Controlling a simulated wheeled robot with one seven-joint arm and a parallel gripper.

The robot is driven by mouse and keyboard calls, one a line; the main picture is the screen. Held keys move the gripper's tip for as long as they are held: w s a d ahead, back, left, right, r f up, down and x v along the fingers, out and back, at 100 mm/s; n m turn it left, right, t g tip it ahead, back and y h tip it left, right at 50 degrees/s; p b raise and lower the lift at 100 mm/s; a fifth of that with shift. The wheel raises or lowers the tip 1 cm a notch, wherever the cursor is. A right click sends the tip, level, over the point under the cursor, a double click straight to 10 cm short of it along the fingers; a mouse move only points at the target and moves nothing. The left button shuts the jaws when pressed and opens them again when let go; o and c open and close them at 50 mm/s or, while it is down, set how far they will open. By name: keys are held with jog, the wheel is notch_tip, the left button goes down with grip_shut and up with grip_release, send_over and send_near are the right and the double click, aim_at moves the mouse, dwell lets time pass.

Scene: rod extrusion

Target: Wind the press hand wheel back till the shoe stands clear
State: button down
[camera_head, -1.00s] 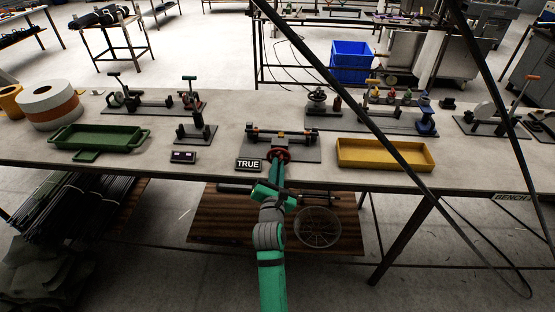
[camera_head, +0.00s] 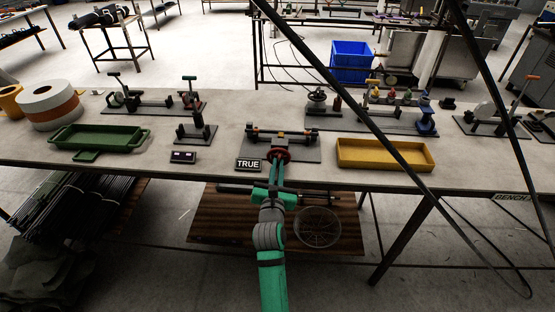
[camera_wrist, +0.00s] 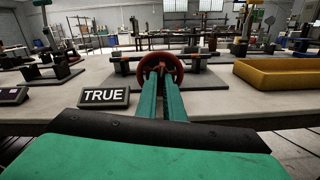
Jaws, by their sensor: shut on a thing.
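The press (camera_head: 283,138) stands on a dark base plate at the front middle of the bench, behind a black sign reading TRUE (camera_head: 249,164). Its red hand wheel (camera_wrist: 161,68) faces me at the front edge; it also shows in the head view (camera_head: 280,155). My gripper (camera_wrist: 161,84) reaches up to the wheel from the front, its two green fingers shut on the wheel's lower part. The press shoe cannot be made out; the wheel and fingers hide part of the press in the wrist view.
A yellow tray (camera_head: 385,166) lies right of the press and a green tray (camera_head: 98,148) at the left. A small display box (camera_head: 183,156) sits left of the sign. Other fixtures stand behind. A dark slanting bar (camera_head: 385,130) crosses the right side.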

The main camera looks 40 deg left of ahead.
jog(key=shift+n, duration=1)
jog(key=shift+n, duration=1)
jog(key=c, duration=1.8)
grip_release()
jog(key=shift+s, duration=0.1)
